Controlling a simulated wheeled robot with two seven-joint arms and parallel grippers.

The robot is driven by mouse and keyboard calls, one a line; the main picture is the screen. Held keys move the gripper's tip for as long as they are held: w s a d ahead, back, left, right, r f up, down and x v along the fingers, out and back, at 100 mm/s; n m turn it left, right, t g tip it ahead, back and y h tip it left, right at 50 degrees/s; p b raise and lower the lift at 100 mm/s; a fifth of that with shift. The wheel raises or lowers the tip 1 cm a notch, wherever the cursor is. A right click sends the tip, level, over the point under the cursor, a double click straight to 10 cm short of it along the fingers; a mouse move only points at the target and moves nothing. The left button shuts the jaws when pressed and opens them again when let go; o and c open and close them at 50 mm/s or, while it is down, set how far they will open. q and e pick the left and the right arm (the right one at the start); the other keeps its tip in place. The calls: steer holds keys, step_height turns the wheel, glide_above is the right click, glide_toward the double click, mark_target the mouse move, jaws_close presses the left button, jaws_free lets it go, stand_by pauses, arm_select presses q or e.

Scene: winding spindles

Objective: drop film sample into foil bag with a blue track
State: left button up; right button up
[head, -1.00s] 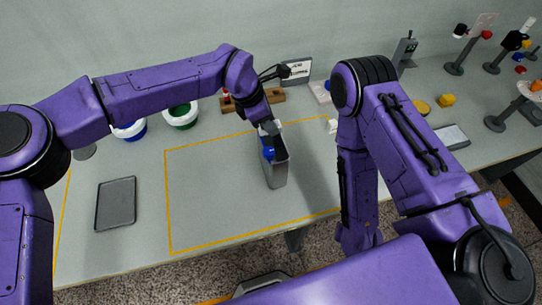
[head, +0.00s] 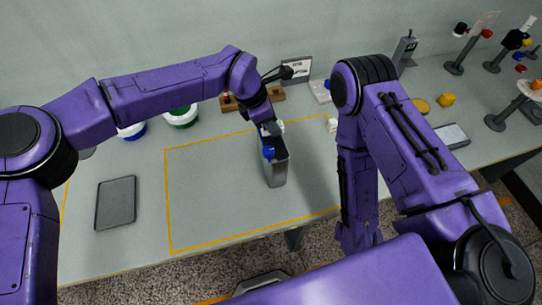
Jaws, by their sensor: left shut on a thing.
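The foil bag (head: 276,172) is a grey, open-topped upright pouch on the table, inside the yellow outline near its right side. A blue piece (head: 268,153) shows at its upper left edge. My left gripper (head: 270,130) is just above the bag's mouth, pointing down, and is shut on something. A small pale piece (head: 279,126) shows beside its fingers; it looks like the film sample, but it is too small to be sure. Whether it reaches into the bag cannot be told. My right arm hangs at the right of the bag; its gripper is out of view.
A dark grey tray (head: 116,204) lies at the left. A white tub with green (head: 182,116) and a wooden block (head: 280,92) stand behind. A small white block (head: 332,125) lies right of the bag. The outlined area (head: 212,195) left of the bag is clear.

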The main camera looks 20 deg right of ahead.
arm_select(q)
steer(key=shift+f+b, duration=0.9)
steer(key=shift+f, duration=0.9)
steer(key=o, duration=1.1)
steer(key=shift+r, duration=0.1)
steer(key=shift+r+p, duration=1.9)
steer(key=shift+r, duration=0.7)
steer(key=shift+f, duration=0.1)
